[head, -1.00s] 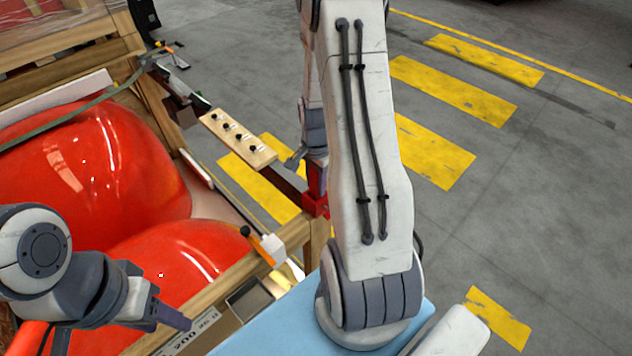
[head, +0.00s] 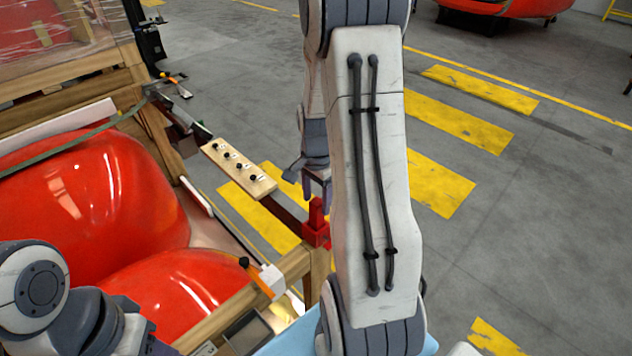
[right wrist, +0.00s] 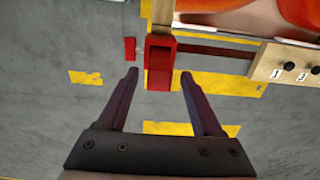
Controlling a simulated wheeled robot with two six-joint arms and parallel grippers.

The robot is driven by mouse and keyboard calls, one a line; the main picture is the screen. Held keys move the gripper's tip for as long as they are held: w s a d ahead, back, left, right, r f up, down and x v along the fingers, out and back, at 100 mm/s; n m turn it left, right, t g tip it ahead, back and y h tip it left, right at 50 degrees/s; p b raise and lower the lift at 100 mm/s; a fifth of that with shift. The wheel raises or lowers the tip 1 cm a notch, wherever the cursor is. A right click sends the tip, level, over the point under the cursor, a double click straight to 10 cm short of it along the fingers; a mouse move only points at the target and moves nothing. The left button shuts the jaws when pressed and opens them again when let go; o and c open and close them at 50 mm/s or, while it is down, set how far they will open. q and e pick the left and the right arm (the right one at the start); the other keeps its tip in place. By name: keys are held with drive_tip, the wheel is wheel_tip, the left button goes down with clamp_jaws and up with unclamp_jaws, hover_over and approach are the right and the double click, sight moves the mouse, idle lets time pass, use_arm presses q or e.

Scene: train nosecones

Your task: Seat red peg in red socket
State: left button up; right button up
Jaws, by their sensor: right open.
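The red peg (head: 316,212) stands upright in the red socket (head: 315,236), at the end of a dark bar. How deep it sits cannot be told. My right gripper (head: 316,188) is just above the peg, pointing down, its jaws open. In the right wrist view, my open fingers (right wrist: 159,76) lie either side of the red peg and socket piece (right wrist: 160,62), with nothing held. Peg and socket are hard to separate there. My left gripper (head: 158,347) is at the bottom left, partly cut off and blocked by its arm.
A wooden board with numbered black knobs (head: 238,170) sits on the bar left of the socket. A clamp with an orange handle (head: 263,278) is on the wooden crate's edge (head: 235,300). Large red nosecones (head: 90,200) fill the crate.

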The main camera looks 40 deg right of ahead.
wheel_tip(320, 180, up, 8)
drive_tip(key=shift+f+b, duration=0.25)
drive_tip(key=shift+b, duration=0.25)
drive_tip(key=s+a+r+n, duration=0.1)
drive_tip(key=s+a+n, duration=0.1)
drive_tip(key=a+n, duration=0.6)
drive_tip(key=s+a+r+n, duration=0.15)
drive_tip(key=a+n, duration=0.25)
drive_tip(key=a, duration=0.9)
drive_tip(key=s+a+n+y, duration=0.1)
drive_tip(key=s+a+n, duration=0.9)
drive_tip(key=s+n, duration=0.2)
drive_tip(key=shift+s+r, duration=0.35)
drive_tip(key=shift+s, duration=0.1)
wheel_tip(320, 180, down, 3)
drive_tip(key=b, duration=0.2)
drive_tip(key=shift+r+b, duration=0.15)
drive_tip(key=shift+b, duration=0.2)
